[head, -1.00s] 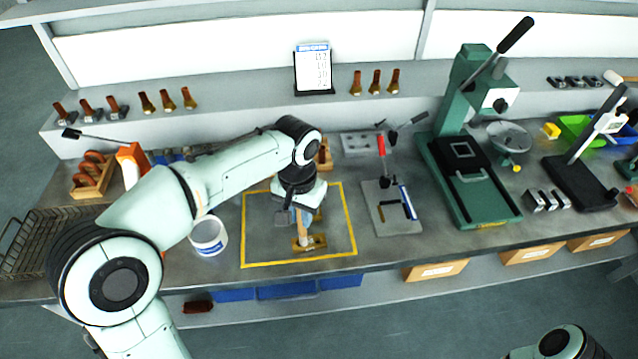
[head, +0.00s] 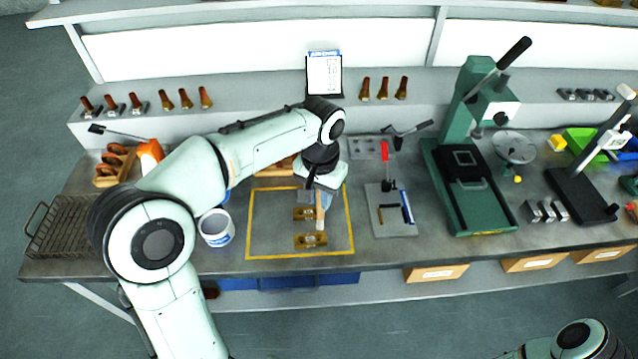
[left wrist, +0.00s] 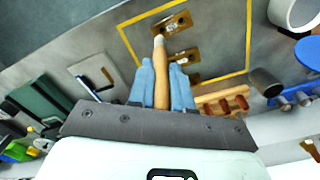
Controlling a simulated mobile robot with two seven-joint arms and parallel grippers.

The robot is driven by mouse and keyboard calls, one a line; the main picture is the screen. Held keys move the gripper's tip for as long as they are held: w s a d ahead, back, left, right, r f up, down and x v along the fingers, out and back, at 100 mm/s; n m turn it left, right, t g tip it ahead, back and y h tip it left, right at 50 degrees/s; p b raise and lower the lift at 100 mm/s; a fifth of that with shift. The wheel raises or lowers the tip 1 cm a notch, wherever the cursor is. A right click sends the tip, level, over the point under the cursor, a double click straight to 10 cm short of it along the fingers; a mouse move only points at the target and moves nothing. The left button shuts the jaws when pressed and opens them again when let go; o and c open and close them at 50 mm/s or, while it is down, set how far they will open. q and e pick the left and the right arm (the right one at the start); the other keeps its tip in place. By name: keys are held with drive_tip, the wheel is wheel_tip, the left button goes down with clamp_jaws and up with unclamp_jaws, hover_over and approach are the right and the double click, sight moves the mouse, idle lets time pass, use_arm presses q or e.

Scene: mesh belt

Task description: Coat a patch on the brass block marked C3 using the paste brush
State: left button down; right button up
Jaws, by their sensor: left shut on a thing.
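My left gripper (head: 318,190) comes in over the yellow-outlined area, its blue fingers shut on the paste brush (left wrist: 162,82). The brush has a wooden handle and a pale tip, which points down in the head view near the right end of the front brass block (head: 310,241). That block also shows at the brush tip in the left wrist view (left wrist: 172,24). I cannot tell whether tip and block touch. A second brass block (head: 304,213) lies behind it, partly hidden by the gripper. The C3 mark is not readable on either. My right gripper is out of view.
A white tub (head: 216,229) stands left of the yellow outline (head: 250,225). A grey plate fixture with a red handle (head: 385,150) and a green press (head: 470,190) stand to the right. A wire basket (head: 62,228) is at the far left.

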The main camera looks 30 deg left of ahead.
use_arm(q)
wheel_tip(320, 180, up, 3)
drive_tip(key=shift+f, duration=0.1)
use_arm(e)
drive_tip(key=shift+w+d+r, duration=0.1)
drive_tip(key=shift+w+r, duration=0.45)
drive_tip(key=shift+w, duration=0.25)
use_arm(q)
drive_tip(key=shift+a, duration=0.1)
